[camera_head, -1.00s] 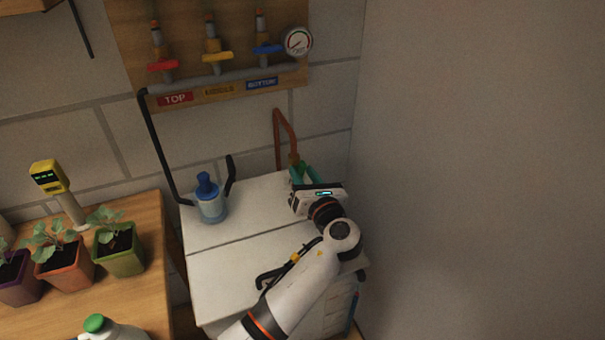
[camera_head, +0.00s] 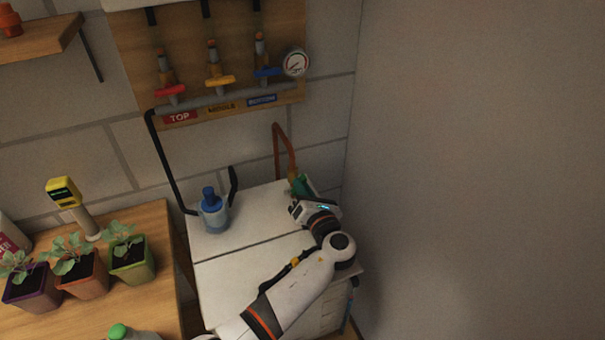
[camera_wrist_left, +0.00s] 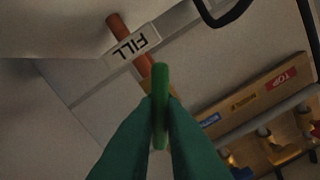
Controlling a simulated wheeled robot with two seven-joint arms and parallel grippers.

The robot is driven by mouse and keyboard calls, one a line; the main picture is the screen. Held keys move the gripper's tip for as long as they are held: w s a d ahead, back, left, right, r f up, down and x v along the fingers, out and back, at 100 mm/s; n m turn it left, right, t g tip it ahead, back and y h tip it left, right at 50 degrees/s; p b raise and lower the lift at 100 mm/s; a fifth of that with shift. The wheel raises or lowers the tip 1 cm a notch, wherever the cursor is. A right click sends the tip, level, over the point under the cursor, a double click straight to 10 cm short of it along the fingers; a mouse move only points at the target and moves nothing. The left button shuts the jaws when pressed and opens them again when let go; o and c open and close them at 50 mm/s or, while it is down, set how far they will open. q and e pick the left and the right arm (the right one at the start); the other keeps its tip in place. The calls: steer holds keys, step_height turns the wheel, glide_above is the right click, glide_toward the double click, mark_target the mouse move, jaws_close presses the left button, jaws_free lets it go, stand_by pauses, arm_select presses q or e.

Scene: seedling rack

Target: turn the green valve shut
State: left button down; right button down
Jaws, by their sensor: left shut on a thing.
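The green valve handle (camera_wrist_left: 160,105) shows in the left wrist view, edge on, between the green fingers of my left gripper (camera_wrist_left: 158,125), which is shut on it. Behind it is a brass fitting on a copper pipe (camera_wrist_left: 117,25) with a white FILL label (camera_wrist_left: 132,47). In the head view the copper pipe (camera_head: 277,150) comes down the wall to the back right of the white cabinet, where my left gripper (camera_head: 303,186) is. There the gripper and wrist mostly hide the valve. My right gripper is not in view.
A blue-topped bottle (camera_head: 214,212) stands on the white cabinet (camera_head: 235,265), left of my arm. A board above holds red, yellow and blue valves and a gauge (camera_head: 296,63). Potted seedlings stand on the wooden table (camera_head: 155,225) at left. A bare wall is at right.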

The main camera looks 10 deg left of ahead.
arm_select(q)
steer(key=m+p, duration=0.3)
steer(key=p, duration=0.1)
steer(key=m+p, duration=0.4)
steer(key=p, duration=0.1)
steer(key=shift+w+d+r, duration=0.1)
steer(key=shift+r, duration=0.1)
steer(key=m+p, duration=0.2)
steer(key=m, duration=0.1)
steer(key=shift+f, duration=0.2)
steer(key=shift+f+m+p, duration=0.1)
steer(key=shift+m+p, duration=0.2)
steer(key=shift+m, duration=0.4)
steer(key=c, duration=1.5)
jaws_free()
steer(key=shift+f, duration=0.15)
